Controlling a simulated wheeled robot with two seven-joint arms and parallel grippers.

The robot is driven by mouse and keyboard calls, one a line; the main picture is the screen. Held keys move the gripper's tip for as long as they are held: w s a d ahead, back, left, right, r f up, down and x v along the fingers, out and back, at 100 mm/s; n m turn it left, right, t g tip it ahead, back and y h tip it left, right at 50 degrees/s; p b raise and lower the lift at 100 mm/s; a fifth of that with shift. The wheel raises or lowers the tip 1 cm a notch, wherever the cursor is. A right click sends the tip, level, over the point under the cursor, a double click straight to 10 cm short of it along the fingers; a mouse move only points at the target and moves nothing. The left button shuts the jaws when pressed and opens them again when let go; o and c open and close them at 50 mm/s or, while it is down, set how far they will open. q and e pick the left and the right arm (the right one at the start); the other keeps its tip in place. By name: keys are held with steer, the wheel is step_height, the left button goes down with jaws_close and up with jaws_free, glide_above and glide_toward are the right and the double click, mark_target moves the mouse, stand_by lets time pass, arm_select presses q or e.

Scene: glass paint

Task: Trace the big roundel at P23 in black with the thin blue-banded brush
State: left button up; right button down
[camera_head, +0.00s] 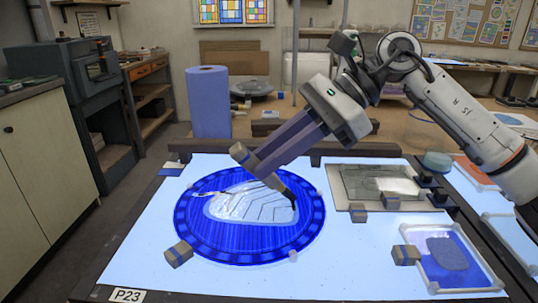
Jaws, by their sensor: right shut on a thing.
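The big roundel (197,235) lies on the lit white table by the P23 label (127,295). It has a deep blue patterned rim and a pale leaf-shaped middle with dark lines on its right part. My right gripper (262,165) reaches in from the upper right over the roundel's upper middle. It is shut on what looks like the brush (270,181), with a tan handle and a dark tip pointing down right toward the pale middle. I cannot tell whether the tip touches the glass, and the blue band is not clear. My left gripper is out of view.
Tan blue-banded blocks sit at the roundel's lower left (178,254) and near the small blue pane (470,276) at right. A tray (345,202) with clear glass lies right of the roundel. A blue paper roll (209,103) stands behind. The lit surface in front is clear.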

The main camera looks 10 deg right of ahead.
steer(key=shift+s+a+r+b, duration=0.15)
steer(key=shift+s+b, duration=0.2)
steer(key=shift+s, duration=0.3)
steer(key=shift+s+a+f+b, duration=0.1)
steer(key=shift+s+b, duration=0.2)
steer(key=shift+s, duration=0.3)
steer(key=shift+s, duration=0.1)
steer(key=shift+s+a+b, duration=0.3)
steer(key=shift+s, duration=0.25)
steer(key=shift+s+a+b, duration=0.3)
steer(key=shift+s, duration=0.25)
steer(key=shift+a, duration=0.1)
steer(key=a, duration=0.3)
steer(key=a+p, duration=0.1)
steer(key=a, duration=0.1)
steer(key=shift+w, duration=0.35)
steer(key=shift+a, duration=0.1)
